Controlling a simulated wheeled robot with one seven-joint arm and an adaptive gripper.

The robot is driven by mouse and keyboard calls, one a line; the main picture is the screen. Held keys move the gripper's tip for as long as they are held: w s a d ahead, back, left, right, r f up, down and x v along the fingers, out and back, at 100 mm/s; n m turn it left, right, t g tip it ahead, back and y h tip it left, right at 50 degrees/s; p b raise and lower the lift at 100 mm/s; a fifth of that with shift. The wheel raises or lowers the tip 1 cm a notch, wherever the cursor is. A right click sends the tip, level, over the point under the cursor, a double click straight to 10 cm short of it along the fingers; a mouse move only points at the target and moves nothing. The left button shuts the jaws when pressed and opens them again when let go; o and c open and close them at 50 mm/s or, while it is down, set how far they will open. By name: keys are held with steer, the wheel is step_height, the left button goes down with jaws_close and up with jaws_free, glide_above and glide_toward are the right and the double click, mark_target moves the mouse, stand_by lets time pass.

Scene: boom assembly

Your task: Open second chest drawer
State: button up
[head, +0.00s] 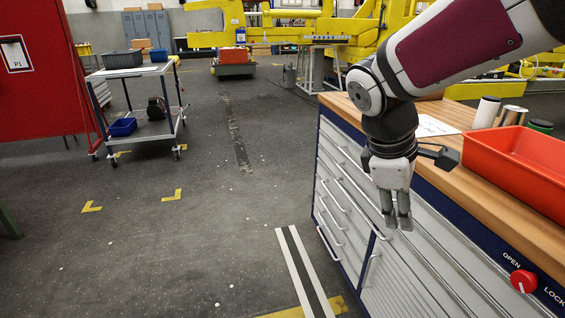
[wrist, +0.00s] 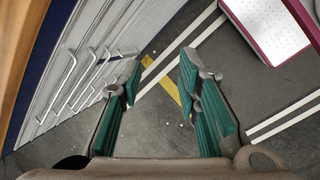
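A workshop chest (head: 343,118) with a wooden top, blue frame and grey drawers fills the right of the head view. Several drawers with long silver bar handles (head: 333,195) line its front, and all look shut. My arm partly covers them. The handles (wrist: 72,88) also show at the left of the wrist view. My gripper (head: 398,222) hangs fingers-down in front of the chest's upper part, apparently apart from the handles. In the wrist view its green-padded fingers (wrist: 160,72) stand apart with nothing between them.
On the chest top are an orange bin (head: 520,160), cylinders (head: 486,112) and a paper. A red knob (head: 523,281) sits on the blue front strip, between OPEN and LOCK. A cart (head: 150,125) stands at left. The floor left of the chest is clear.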

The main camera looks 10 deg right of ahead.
steer(key=w+d+f+n+g+h+b, duration=0.2)
steer(key=w+d+f+n+h+b, duration=0.45)
steer(key=w+f, duration=0.5)
steer(key=n+t+h+b, duration=0.75)
steer(key=n+t, duration=0.25)
steer(key=n, duration=1.6)
glide_toward(358, 187)
steer(key=b+x, duration=0.1)
steer(key=x, duration=0.2)
steer(key=b+x, duration=0.1)
steer(key=x, duration=0.2)
steer(key=b+x, duration=0.2)
steer(key=x, duration=0.1)
steer(key=shift+w+d+f, duration=0.15)
steer(key=shift+d+f, duration=0.1)
steer(key=shift+d, duration=0.2)
jaws_close()
